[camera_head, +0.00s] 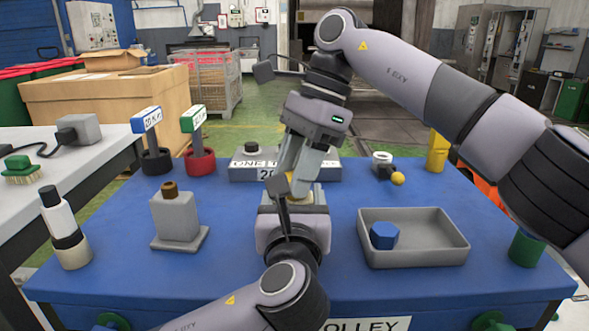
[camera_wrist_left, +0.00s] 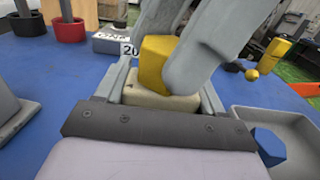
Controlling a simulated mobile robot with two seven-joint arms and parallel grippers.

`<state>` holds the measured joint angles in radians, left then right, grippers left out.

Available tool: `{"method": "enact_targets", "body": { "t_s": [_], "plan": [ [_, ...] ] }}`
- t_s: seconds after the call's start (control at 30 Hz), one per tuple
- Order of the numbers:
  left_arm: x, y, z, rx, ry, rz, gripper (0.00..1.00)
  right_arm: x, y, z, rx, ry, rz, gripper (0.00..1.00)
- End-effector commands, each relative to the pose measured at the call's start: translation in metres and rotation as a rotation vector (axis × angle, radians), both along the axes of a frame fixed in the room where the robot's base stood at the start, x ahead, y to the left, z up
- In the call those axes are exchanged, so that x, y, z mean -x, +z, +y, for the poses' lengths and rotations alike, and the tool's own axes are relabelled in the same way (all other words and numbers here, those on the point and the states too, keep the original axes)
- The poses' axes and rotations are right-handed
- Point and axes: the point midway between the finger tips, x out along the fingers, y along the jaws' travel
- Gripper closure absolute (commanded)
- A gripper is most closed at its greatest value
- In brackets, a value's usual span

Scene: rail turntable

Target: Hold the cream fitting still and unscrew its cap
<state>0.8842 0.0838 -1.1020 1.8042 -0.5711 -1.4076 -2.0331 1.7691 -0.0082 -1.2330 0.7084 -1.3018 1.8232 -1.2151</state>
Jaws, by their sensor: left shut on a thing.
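The cream fitting (camera_wrist_left: 160,98) sits between the fingers of my left gripper (camera_wrist_left: 165,92), which is shut on it; in the head view my left gripper (camera_head: 293,200) stands low at the middle of the trolley. The yellow cap (camera_wrist_left: 157,62) is on top of the fitting, and a small part of it shows in the head view (camera_head: 291,184). My right gripper (camera_head: 296,180) reaches down from above, its fingers at the cap. In the left wrist view one finger lies along the cap's right side and the other is partly behind it. Whether they press on the cap is not clear.
A grey tray (camera_head: 440,256) with a blue hexagonal piece (camera_head: 384,235) stands to the right. A grey block with a brown top (camera_head: 178,216) and a white bottle (camera_head: 64,235) stand to the left. A labelled grey box (camera_head: 243,170) is behind the grippers. The blue trolley top is clear between them.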

Motion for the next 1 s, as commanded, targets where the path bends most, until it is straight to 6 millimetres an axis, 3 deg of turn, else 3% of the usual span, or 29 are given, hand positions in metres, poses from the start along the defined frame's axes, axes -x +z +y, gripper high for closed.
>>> {"method": "enact_targets", "body": {
  "t_s": [0.27,0.3,0.4,0.83,1.0],
  "plan": [
    [0.000,-0.001,0.000,-0.001,0.000,0.002,0.87,0.000,-0.001,0.000,0.002,0.025,-0.001,0.95],
    [0.000,-0.001,0.000,-0.001,0.001,0.002,0.87,0.000,-0.001,0.000,0.002,0.025,-0.001,0.55],
    [0.000,-0.001,0.000,-0.001,0.001,0.002,0.87,0.000,-0.001,0.000,0.002,0.025,-0.001,0.29],
    [0.000,-0.001,0.000,-0.001,0.001,0.003,0.87,0.000,-0.001,0.000,0.002,0.025,0.002,0.23],
    [0.000,-0.001,0.000,-0.001,0.002,0.003,0.87,0.000,0.012,0.000,0.001,0.023,-0.002,0.23]
  ]
}}
